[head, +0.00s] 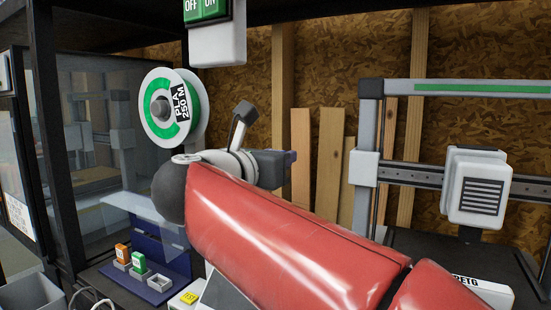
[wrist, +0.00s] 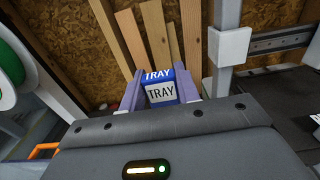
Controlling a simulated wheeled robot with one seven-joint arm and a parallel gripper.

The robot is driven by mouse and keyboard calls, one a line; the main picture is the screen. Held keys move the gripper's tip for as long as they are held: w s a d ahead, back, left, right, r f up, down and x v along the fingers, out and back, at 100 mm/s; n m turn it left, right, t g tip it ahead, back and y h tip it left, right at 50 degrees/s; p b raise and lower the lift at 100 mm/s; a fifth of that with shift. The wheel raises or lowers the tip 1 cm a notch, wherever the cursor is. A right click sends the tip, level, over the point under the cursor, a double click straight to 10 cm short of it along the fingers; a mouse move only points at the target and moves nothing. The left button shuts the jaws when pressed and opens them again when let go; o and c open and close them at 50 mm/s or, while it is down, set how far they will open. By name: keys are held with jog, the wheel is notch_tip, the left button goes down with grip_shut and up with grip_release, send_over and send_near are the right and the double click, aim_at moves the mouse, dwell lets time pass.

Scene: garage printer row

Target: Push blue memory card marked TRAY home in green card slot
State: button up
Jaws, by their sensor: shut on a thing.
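The blue memory card (wrist: 158,76) has a white label reading TRAY and sits between the two purple-grey fingers of my gripper (wrist: 160,84) in the wrist view. The gripper is shut on it. In the head view, my gripper (head: 290,158) is raised in front of the wooden back wall, partly behind my red arm; the card cannot be made out there. I cannot pick out a green card slot in either view.
A dark blue rack (head: 175,262) at lower left holds an orange card (head: 122,252), a green card (head: 138,262) and an empty pale holder (head: 160,283). A green filament spool (head: 155,88) hangs left. A printer frame (head: 366,170) with a white print head (head: 478,186) stands right.

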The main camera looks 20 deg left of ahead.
jog(key=shift+f+b, duration=2.25)
jog(key=shift+f, duration=0.3)
jog(key=shift+f+b, duration=0.15)
jog(key=shift+b, duration=0.5)
jog(key=shift+f+b, duration=0.3)
jog(key=shift+f+b, duration=0.9)
jog(key=shift+f, duration=0.05)
jog(key=o, duration=1)
jog(key=shift+o, duration=0.2)
